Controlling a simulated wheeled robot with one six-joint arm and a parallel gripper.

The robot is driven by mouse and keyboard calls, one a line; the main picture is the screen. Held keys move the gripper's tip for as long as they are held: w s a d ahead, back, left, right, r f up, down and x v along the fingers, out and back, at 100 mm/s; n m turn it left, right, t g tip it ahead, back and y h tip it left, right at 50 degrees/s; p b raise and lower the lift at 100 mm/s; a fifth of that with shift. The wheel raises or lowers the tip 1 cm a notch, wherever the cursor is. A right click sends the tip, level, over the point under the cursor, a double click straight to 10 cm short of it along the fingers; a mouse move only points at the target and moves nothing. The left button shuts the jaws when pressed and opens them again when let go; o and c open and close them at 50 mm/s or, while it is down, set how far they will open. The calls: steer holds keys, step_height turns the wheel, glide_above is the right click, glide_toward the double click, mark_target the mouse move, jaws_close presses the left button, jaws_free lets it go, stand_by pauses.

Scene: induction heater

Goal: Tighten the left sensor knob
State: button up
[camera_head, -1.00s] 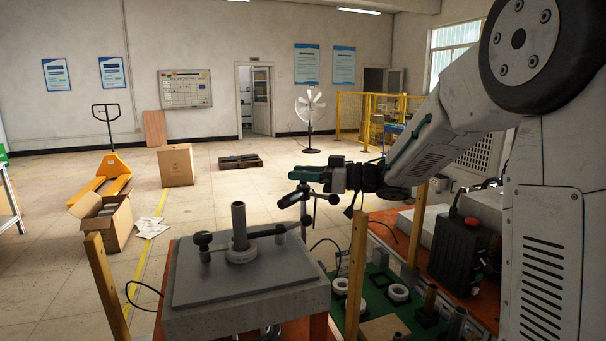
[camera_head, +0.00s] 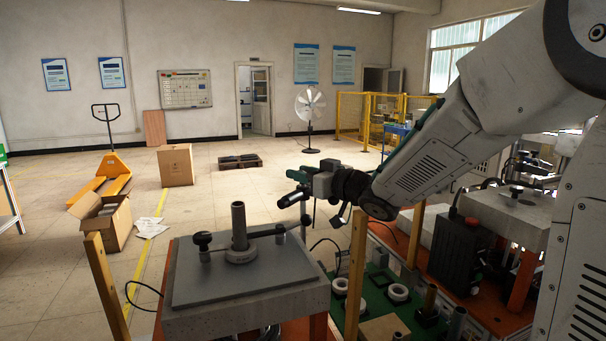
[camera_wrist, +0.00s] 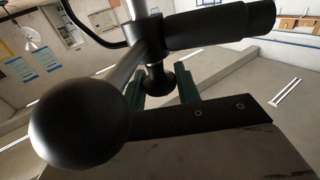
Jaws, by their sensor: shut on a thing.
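My gripper (camera_head: 299,175) is in the middle of the head view, above and behind the right corner of the grey block. In the wrist view its green fingers (camera_wrist: 169,86) are shut on a small black knob (camera_wrist: 157,78) on a metal rod. A black cylindrical sensor (camera_wrist: 218,27) sits on the same mount; in the head view it shows as a dark cylinder (camera_head: 289,199) just below the fingers. A black ball (camera_wrist: 78,122) fills the left foreground of the wrist view. The fingers partly hide the knob.
The grey block (camera_head: 250,312) bears a flat plate (camera_head: 192,290) with an upright post (camera_head: 239,225) and black knobs. Wooden stakes (camera_head: 356,265) stand beside it. A green board (camera_head: 375,300) with rings lies to the right. Open floor lies behind.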

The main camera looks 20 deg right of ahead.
steer(key=o, duration=0.9)
steer(key=v, duration=0.7)
steer(key=shift+s+d, duration=0.2)
steer(key=shift+s, duration=0.15)
steer(key=shift+o, duration=0.2)
